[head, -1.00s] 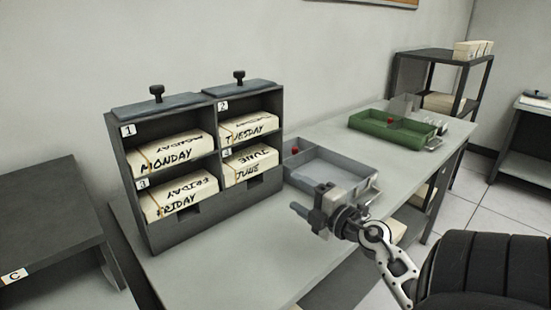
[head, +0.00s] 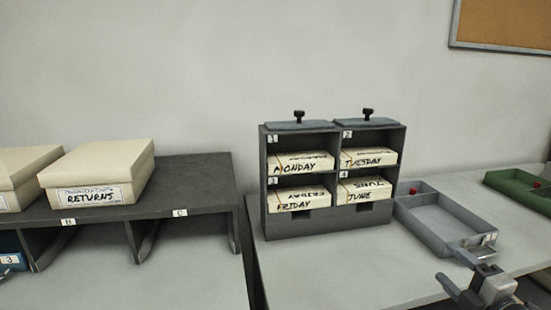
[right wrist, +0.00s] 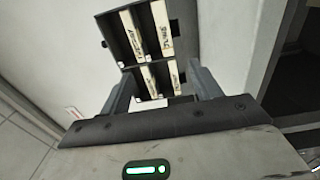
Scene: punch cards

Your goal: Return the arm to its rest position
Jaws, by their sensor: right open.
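My right gripper (head: 462,270) is at the lower right of the head view, in front of the grey tray's near end. It is open, with nothing between its fingers. In the right wrist view its two fingers (right wrist: 163,88) stand apart, with the card cabinet seen beyond them. My left gripper is not in view. Most of my right arm is cut off by the frame's lower edge.
A dark four-bay cabinet (head: 263,190) holds decks marked MONDAY, TUESDAY, FRIDAY and JUNE. A grey tray (head: 432,243) with a red object and a green tray (head: 520,196) lie to its right. A RETURNS box (head: 100,172) rests on the dark shelf (head: 200,180) at left.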

